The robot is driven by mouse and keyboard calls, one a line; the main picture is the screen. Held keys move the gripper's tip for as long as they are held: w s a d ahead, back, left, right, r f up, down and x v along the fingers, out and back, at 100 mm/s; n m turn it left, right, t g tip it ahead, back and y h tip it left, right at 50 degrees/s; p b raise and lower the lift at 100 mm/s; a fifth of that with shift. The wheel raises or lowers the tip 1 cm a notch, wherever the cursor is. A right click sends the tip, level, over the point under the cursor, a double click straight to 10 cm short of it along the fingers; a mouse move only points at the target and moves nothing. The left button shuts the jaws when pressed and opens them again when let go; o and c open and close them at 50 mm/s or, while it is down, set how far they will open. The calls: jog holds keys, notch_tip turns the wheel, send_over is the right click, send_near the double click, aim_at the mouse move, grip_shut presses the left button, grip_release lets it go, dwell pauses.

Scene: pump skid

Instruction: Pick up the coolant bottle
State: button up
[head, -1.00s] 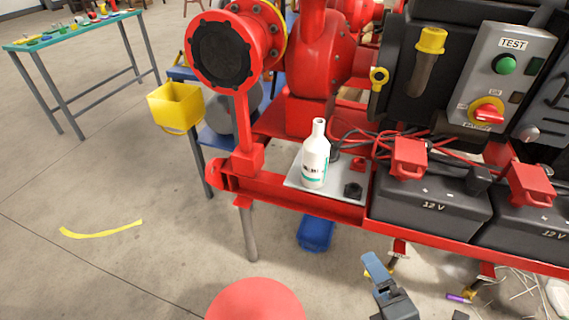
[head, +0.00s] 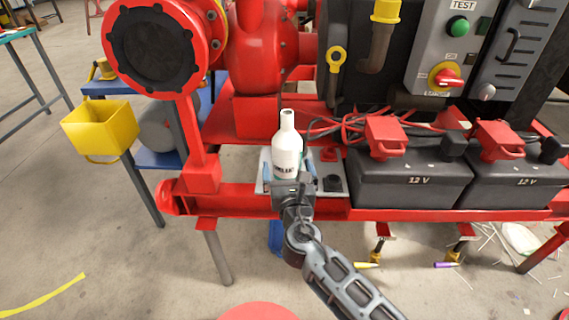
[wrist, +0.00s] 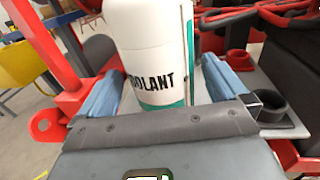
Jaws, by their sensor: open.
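The coolant bottle (head: 287,150) is white with a narrow neck and a green band. It stands upright on a light grey plate (head: 264,172) on the red skid frame. In the wrist view the bottle (wrist: 152,55) fills the middle, its label readable and its top cut off. My gripper (head: 288,178) is at the bottle, reaching in from the front. Its blue fingers (wrist: 155,85) are open, one on each side of the bottle. I cannot tell whether either finger touches it.
Two black 12 V batteries (head: 408,180) with red clamps and cables stand right of the plate. A black socket-like part (head: 332,183) is on the plate's right side. A red flanged pipe (head: 155,45) rises at the left, with a yellow bin (head: 100,128) beyond it.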

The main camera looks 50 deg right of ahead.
aim_at(286, 160)
jog(key=x, duration=0.4)
jog(key=shift+f, duration=0.15)
jog(key=shift+c, duration=0.2)
jog(key=c, duration=1.1)
